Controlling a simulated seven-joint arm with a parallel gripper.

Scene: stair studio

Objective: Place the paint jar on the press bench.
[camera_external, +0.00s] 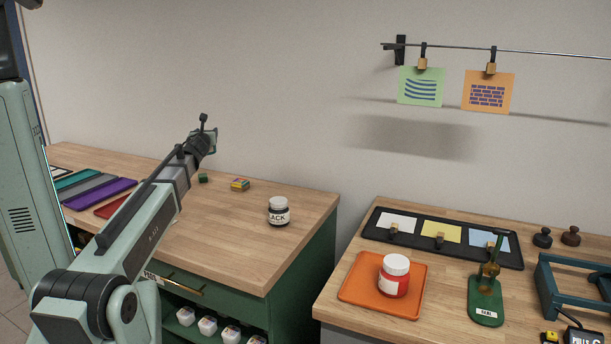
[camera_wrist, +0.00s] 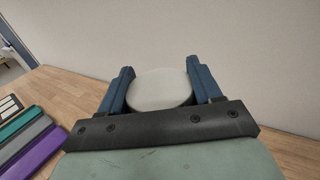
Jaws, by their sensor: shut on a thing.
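My gripper (camera_wrist: 160,72) is shut on a round, pale grey-white lid (camera_wrist: 160,90), with a blue finger on each side of it. The body under this lid is hidden, so its colour and label cannot be told. In the external view my gripper (camera_external: 208,138) is raised above the back of the left wooden bench (camera_external: 235,245); its fingers and held thing are hidden behind my wrist. A black-labelled jar with a white lid (camera_external: 278,211) stands on that bench. A red jar with a white lid (camera_external: 394,275) stands on an orange tray (camera_external: 352,287) on the right bench (camera_external: 338,308).
The right bench also holds a black rack with coloured cards (camera_external: 440,240), a green-based tool (camera_external: 486,300), dark knobs (camera_external: 543,237) and a teal frame (camera_external: 560,300). A gap separates the benches. Small coloured blocks (camera_external: 240,184) and coloured strips (camera_external: 100,194) lie on the left bench.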

